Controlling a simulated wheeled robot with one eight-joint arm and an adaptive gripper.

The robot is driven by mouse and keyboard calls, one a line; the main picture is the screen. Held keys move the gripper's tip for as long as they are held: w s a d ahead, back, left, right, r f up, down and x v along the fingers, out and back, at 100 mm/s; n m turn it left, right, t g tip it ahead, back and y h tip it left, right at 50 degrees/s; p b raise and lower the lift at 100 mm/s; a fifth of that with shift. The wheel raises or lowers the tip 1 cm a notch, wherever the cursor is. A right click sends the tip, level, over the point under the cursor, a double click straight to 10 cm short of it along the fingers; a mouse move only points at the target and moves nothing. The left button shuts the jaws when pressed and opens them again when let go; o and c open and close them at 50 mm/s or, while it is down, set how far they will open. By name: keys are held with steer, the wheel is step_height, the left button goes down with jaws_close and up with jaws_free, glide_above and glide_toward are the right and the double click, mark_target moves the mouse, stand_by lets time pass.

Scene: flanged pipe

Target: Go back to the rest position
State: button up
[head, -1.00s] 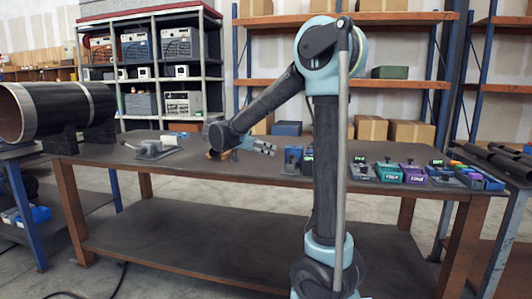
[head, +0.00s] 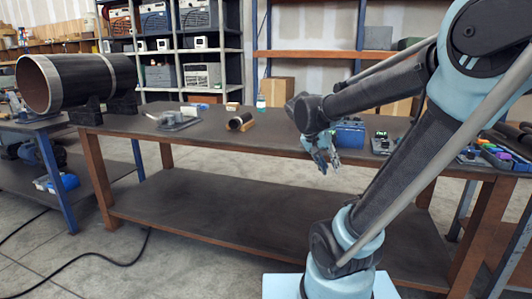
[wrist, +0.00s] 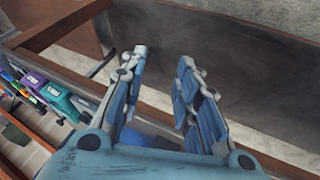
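My gripper (head: 326,168) hangs in front of the table's front edge in the head view, fingers pointing down. The wrist view shows the two blue fingers of my gripper (wrist: 163,62) spread apart with nothing between them. My arm is bent, its elbow high at the right of the head view. A short dark pipe piece (head: 240,121) lies on the tabletop, to the left of my gripper and apart from it.
The worktable (head: 215,143) has a lower shelf (head: 230,230). On it are a grey fixture (head: 178,121) and a blue box (head: 348,133). A large dark pipe (head: 75,80) rests on supports at the left. The floor at front left is clear, except for a cable (head: 110,262).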

steer(key=s+a+f+n+y, duration=0.3)
steer(key=s+f+n+y, duration=0.2)
steer(key=s+f, duration=0.7)
steer(key=shift+s+y, duration=0.4)
steer(key=shift+s, duration=0.85)
steer(key=shift+a+f, duration=0.1)
steer(key=shift+w+f, duration=0.2)
steer(key=shift+w, duration=0.2)
